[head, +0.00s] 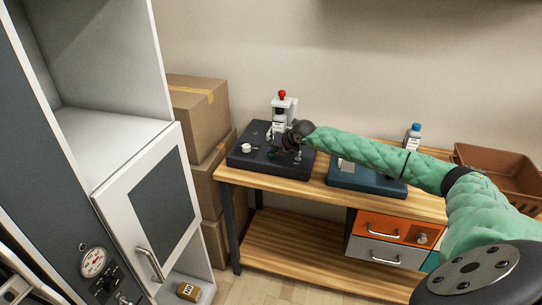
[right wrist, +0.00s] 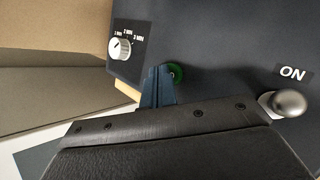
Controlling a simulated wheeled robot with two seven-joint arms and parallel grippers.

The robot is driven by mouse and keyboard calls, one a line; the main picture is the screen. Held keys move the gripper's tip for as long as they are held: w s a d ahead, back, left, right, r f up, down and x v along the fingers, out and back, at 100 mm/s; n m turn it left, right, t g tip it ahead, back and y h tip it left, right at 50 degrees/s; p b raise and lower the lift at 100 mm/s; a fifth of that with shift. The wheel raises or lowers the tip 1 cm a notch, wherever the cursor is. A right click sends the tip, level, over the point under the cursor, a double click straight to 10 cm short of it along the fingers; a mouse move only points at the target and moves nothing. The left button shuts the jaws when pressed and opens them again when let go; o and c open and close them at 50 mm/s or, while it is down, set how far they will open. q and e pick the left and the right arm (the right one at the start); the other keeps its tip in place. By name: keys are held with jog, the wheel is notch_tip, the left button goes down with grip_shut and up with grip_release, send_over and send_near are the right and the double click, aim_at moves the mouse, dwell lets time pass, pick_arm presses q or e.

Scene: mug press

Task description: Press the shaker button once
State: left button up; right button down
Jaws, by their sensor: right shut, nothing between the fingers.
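The shaker (head: 243,163) is a dark box on the left end of the wooden bench, with a white dial (head: 246,148) on its top. In the right wrist view its dial (right wrist: 120,48) has minute marks. A round green button (right wrist: 177,72) shows just right of my right gripper's fingertips (right wrist: 158,72), partly hidden by them. I cannot tell if the fingers touch it. A metal lever (right wrist: 289,102) stands by an "ON" label. In the head view my right gripper (head: 273,153) is over the shaker top, shut and empty. My left gripper is out of view.
A white holder with a red-topped item (head: 283,105) stands at the shaker's back. A blue device (head: 345,180), a blue-capped bottle (head: 413,136) and a brown bin (head: 490,165) are farther right. Cardboard boxes (head: 195,110) and a white cabinet (head: 150,200) stand left.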

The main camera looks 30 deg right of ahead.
aim_at(273, 156)
jog(key=shift+f, duration=0.25)
jog(key=shift+r, duration=0.2)
dwell(0.4)
jog(key=shift+r, duration=0.75)
jog(key=shift+r, duration=0.1)
jog(key=shift+r+p, duration=0.55)
jog(key=shift+r, duration=1.85)
